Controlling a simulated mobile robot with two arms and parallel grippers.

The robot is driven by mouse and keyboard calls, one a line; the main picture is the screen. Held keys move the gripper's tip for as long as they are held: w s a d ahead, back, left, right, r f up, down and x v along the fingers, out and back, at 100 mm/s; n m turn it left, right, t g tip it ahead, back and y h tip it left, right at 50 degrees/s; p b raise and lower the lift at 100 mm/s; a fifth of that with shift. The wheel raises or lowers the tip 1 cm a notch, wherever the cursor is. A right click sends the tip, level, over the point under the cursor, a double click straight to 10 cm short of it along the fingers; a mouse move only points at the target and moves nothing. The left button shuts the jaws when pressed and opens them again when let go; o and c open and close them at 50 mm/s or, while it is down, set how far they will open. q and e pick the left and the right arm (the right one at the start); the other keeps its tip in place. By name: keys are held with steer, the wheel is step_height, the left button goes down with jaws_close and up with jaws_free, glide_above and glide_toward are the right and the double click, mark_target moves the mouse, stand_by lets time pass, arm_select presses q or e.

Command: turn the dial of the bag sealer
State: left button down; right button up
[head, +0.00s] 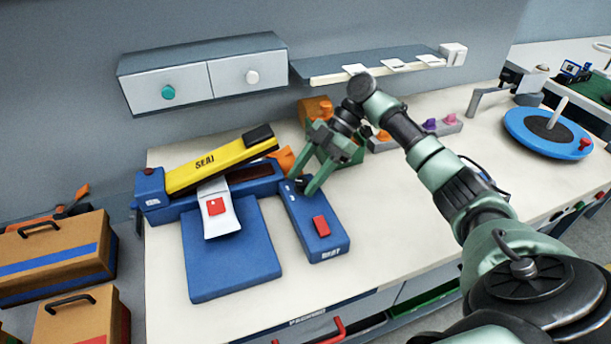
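The bag sealer (160,205) is on the left of the worktop, with a blue base and a yellow lever arm (205,165) marked "SEAL". A white bag with a red square (217,208) lies at its front. A blue control box (312,222) with a red button (321,226) stands to its right. A small dark knob, seemingly the dial (299,184), is at the box's far end, partly hidden. My green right gripper (301,185) points down over that end, fingers apart on either side of the knob. I cannot tell whether they touch it. My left gripper is out of view.
A blue pad (232,260) lies before the sealer. Behind my gripper stand an orange-and-green item (316,108) and a grey rack of coloured knobs (445,125). A blue turntable (550,133) is at right. Drawers (205,78) and a shelf hang above. The front worktop is clear.

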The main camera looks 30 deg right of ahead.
steer(key=b+v, duration=0.1)
steer(key=v, duration=0.6)
steer(key=shift+d+r, duration=0.3)
steer(key=shift+d, duration=0.05)
